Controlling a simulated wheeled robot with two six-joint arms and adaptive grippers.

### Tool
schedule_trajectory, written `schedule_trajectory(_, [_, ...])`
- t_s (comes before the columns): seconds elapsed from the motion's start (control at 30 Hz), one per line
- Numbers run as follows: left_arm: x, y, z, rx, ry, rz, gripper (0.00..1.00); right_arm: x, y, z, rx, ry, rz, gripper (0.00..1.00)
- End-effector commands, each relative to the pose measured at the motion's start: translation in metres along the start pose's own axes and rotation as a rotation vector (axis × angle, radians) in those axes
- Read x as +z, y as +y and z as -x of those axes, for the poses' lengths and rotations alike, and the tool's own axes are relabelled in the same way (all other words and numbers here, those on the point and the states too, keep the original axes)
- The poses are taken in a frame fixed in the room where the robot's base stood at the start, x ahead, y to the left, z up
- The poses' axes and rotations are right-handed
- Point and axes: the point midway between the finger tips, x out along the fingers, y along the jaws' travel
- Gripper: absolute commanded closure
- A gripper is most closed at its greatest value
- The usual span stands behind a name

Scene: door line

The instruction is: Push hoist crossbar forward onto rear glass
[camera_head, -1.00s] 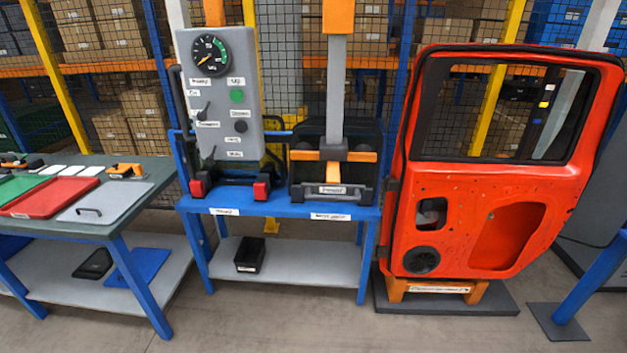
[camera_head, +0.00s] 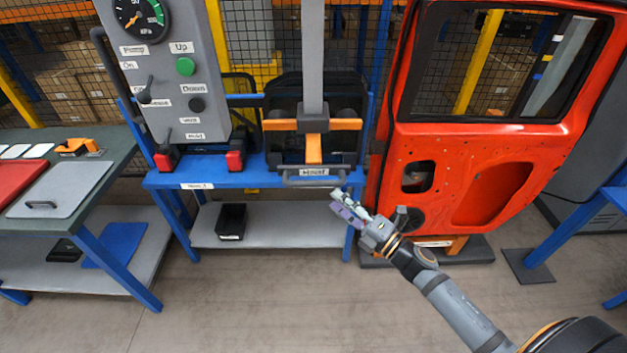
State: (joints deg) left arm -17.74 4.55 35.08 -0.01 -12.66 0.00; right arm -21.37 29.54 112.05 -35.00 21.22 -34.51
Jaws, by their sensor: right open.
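The hoist (camera_head: 313,60) is a grey upright column above the blue bench. An orange crossbar (camera_head: 345,125) with a dark centre block runs across it. Below, an orange stem leads to a label and a grey front handle bar (camera_head: 315,182). A dark panel (camera_head: 345,88), perhaps the rear glass, stands behind the crossbar; its edges are partly hidden. My right gripper (camera_head: 344,206) comes in from the lower right. It is open and empty, just below and right of the handle bar, with no clear contact. My left gripper is out of view.
A grey control box (camera_head: 178,75) with gauge, lever and buttons stands left of the hoist on the blue bench (camera_head: 245,178). A red door (camera_head: 480,150) stands close on the right. A black bin (camera_head: 232,221) sits on the lower shelf. The floor in front is clear.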

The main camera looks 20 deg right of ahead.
Motion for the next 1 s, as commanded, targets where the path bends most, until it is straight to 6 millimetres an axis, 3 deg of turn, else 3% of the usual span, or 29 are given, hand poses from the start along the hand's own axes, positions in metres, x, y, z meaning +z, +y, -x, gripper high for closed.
schedule_trajectory(0.3, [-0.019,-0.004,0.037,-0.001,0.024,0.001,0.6,0.002,0.007,-0.06,0.002,-0.005,-0.009,0.59])
schedule_trajectory(0.5, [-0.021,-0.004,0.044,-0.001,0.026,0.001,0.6,0.001,0.001,-0.085,-0.002,-0.002,-0.006,0.59])
schedule_trajectory(0.83, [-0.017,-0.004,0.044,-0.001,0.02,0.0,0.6,0.0,-0.001,-0.09,-0.004,0.0,-0.005,0.59])
schedule_trajectory(1.0, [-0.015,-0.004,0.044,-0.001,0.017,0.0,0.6,0.0,-0.001,-0.09,-0.004,-0.001,-0.004,0.79])
